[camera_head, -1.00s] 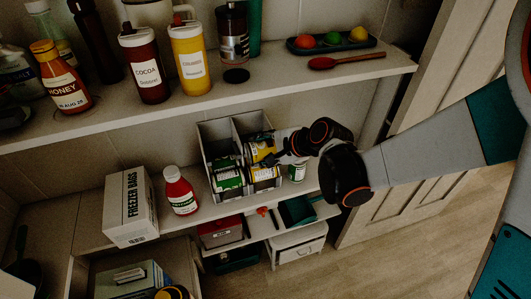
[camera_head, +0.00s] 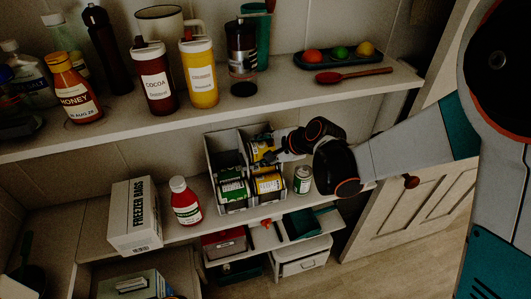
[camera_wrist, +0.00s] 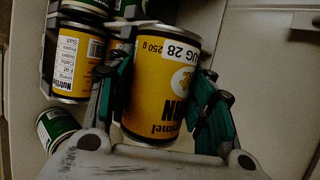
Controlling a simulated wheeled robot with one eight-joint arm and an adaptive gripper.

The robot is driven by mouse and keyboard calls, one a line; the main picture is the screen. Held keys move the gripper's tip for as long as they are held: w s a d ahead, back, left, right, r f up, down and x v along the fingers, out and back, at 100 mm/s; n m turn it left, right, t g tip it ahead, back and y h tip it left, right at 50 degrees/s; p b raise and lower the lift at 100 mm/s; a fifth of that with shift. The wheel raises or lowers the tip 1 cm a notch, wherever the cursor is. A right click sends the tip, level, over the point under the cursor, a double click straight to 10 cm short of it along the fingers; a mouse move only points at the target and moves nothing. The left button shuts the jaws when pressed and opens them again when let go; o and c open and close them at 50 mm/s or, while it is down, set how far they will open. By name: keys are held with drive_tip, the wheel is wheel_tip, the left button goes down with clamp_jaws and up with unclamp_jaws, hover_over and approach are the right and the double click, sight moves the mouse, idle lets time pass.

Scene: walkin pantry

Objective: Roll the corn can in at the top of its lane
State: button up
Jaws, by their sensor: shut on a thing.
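My gripper (camera_wrist: 164,100) is shut on a yellow corn can (camera_wrist: 160,70), with a finger on each side of it in the wrist view. In the head view, my gripper (camera_head: 274,156) and the held can (camera_head: 261,149) are at the upper part of the right lane of the grey two-lane rack (camera_head: 215,160). Whether the can touches the lane is unclear. Another yellow can (camera_head: 268,184) lies at the low front of the right lane; a yellow can in the rack also shows in the wrist view (camera_wrist: 76,62). Green-labelled cans (camera_head: 233,190) lie in the left lane.
A green-labelled can (camera_head: 302,180) stands upright right of the rack, close under my arm. A red-bottled condiment (camera_head: 185,202) and a freezer bags box (camera_head: 135,216) stand to the left. The upper shelf (camera_head: 290,94) overhangs behind, holding bottles and a spoon.

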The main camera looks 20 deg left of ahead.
drive_tip(key=shift+w+a, duration=0.25)
drive_tip(key=shift+w, duration=0.15)
drive_tip(key=shift+w+a+f, duration=0.1)
drive_tip(key=shift+w+f, duration=0.05)
drive_tip(key=shift+f+b, duration=0.7)
drive_tip(key=o, duration=1.5)
